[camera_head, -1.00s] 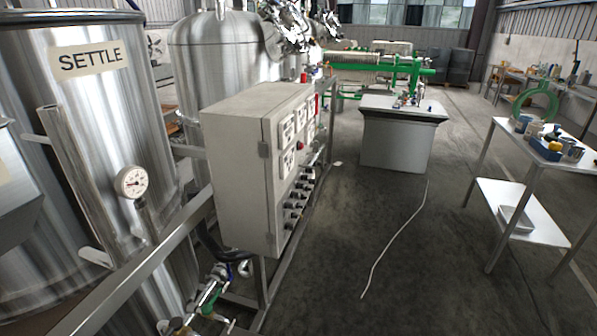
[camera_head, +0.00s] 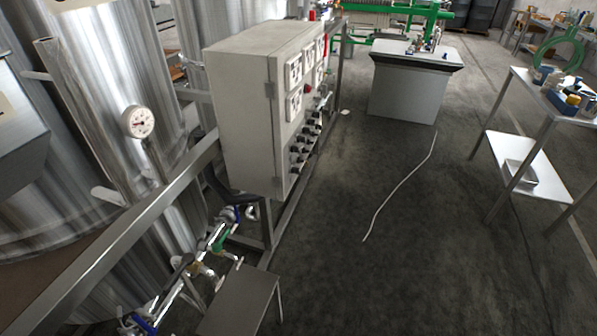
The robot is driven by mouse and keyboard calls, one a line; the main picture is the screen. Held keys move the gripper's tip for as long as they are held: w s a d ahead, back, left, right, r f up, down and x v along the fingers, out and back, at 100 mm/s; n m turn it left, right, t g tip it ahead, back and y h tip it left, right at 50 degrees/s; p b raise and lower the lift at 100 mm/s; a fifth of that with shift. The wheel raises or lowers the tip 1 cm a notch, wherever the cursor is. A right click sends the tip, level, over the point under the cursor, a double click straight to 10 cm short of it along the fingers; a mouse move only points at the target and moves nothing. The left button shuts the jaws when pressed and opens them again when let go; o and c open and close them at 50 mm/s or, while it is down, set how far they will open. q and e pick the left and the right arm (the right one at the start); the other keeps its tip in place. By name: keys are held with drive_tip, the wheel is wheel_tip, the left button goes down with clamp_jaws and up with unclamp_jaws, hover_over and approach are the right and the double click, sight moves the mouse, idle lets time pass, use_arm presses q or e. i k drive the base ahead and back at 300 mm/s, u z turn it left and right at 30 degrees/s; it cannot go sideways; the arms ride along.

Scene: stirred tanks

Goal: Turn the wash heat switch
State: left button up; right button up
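A grey control cabinet (camera_head: 240,110) stands left of centre in the head view. Its front panel faces right and is seen at a steep angle. Several dark switch knobs (camera_head: 303,148) run down the lower panel. Their labels are too small to read, so I cannot tell which is the wash heat switch or how it is set. Neither of my grippers is in view.
Steel tanks and a rail (camera_head: 150,230) fill the left side, with a gauge (camera_head: 139,122). Valves (camera_head: 215,240) and a small grey platform (camera_head: 240,302) are low in front. The floor right of the cabinet is open, with a white hose (camera_head: 398,187). A table (camera_head: 530,92) stands at right.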

sight(294, 170)
drive_tip(key=z, duration=1.75)
drive_tip(key=i, duration=2.75)
drive_tip(key=z, duration=1.35)
drive_tip(key=i, duration=0.55)
drive_tip(key=u, duration=4.25)
